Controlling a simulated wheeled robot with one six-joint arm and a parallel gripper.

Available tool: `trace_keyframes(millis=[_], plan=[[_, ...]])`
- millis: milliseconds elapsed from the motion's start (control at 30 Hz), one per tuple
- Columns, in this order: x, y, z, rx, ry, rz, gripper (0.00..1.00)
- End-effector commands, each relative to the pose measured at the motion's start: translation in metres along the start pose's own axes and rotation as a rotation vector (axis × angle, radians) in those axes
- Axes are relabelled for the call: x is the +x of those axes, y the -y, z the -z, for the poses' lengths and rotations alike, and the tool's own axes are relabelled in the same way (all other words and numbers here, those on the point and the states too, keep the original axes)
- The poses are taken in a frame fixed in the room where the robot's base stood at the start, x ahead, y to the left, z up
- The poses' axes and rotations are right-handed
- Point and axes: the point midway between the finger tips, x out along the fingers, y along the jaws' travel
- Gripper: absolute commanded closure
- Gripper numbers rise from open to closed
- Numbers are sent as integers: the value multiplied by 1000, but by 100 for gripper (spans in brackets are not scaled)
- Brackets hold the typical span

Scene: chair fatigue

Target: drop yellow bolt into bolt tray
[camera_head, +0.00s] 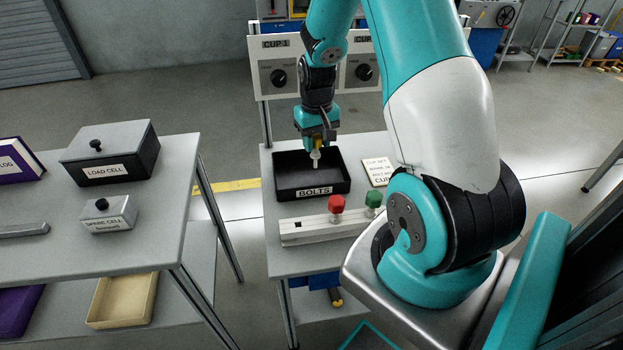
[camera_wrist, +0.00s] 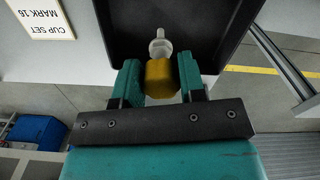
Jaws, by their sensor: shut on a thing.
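The yellow bolt (camera_wrist: 161,80) is held between the two teal fingers of my gripper (camera_wrist: 161,82), its pale shank pointing away from the palm. In the head view the bolt (camera_head: 317,144) hangs under my gripper (camera_head: 317,140), above the bolt tray. The black bolt tray (camera_head: 313,193), labelled BOLTS, sits on the middle table. In the wrist view the dark tray (camera_wrist: 218,20) lies beyond the bolt. Its visible floor looks empty, though part is hidden by the gripper.
In front of the tray is a pale rail (camera_head: 300,231) with a red knob bolt (camera_head: 336,204) and a green one (camera_head: 374,199). A CUP SET card (camera_head: 379,171) lies right of the tray. A panel with dials (camera_head: 278,76) stands behind. A LOAD CELL box (camera_head: 110,160) is on the left table.

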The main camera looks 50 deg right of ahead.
Motion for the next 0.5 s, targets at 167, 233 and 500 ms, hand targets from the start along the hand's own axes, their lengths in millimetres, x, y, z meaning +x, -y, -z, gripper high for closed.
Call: trace_keyframes(millis=[167, 233, 500], plan=[[-1, 0, 0, 0, 0, 0, 58], [-1, 0, 0, 0, 0, 0, 42], [-1, 0, 0, 0, 0, 0, 33]])
